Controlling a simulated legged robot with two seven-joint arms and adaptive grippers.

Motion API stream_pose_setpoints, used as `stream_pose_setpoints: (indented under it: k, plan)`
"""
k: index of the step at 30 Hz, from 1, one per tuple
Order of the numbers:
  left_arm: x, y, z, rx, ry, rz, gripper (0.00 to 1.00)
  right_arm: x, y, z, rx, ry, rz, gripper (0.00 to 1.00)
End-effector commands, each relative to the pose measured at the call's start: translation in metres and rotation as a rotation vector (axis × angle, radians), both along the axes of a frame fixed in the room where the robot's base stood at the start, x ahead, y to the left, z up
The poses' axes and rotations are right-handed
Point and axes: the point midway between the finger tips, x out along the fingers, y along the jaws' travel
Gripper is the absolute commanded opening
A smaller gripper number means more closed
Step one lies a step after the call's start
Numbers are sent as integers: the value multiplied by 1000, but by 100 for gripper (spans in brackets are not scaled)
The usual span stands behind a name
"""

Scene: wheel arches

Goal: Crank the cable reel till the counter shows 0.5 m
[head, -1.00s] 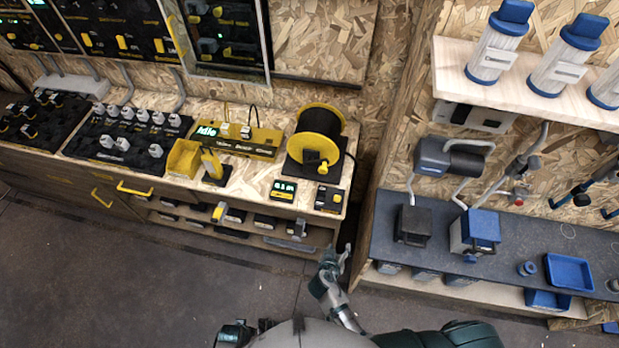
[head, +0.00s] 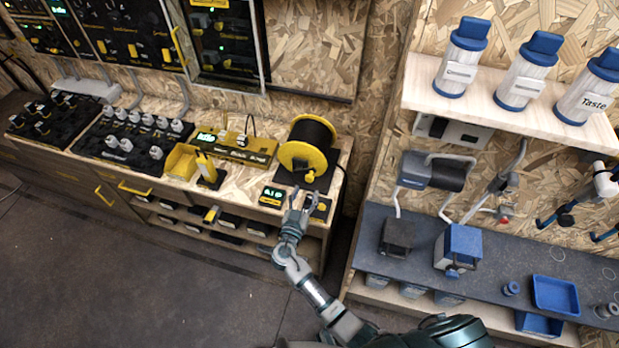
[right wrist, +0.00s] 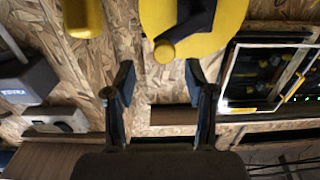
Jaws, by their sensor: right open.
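The cable reel (head: 303,155) has yellow flanges and a black drum and stands at the right end of the wooden bench. Its crank handle (head: 309,177) is low on the near flange. The counter (head: 272,194) is a small dark box with a lit green display, seemingly reading 0.1. My right gripper (head: 302,194) is open and empty at the bench front, just below the crank handle in the picture. In the right wrist view its open fingers (right wrist: 159,80) have the yellow flange (right wrist: 225,30) and a yellow knob (right wrist: 165,50) beyond them. My left gripper is out of view.
A small dark box with a yellow part (head: 319,207) sits right of the counter. A yellow unit with a green display (head: 235,147) and a yellow bin (head: 182,162) stand to the left. A dark blue shelf (head: 480,255) is across a gap on the right.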

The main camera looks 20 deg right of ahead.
Motion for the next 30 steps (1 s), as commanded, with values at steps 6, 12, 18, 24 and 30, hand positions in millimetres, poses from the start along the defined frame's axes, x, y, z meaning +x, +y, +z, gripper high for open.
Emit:
stream_pose_setpoints:
  k: [6,12,18,24,30]
  plan:
    - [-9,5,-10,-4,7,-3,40,37,-19,3,-7,0,-1,55]
    - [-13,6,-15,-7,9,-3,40,54,-28,2,-9,0,0,55]
    - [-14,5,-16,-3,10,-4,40,57,-35,1,-4,1,0,55]
    - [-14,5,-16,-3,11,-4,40,57,-38,-1,0,1,-1,40]
    - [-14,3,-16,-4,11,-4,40,57,-36,1,-6,0,-3,0]
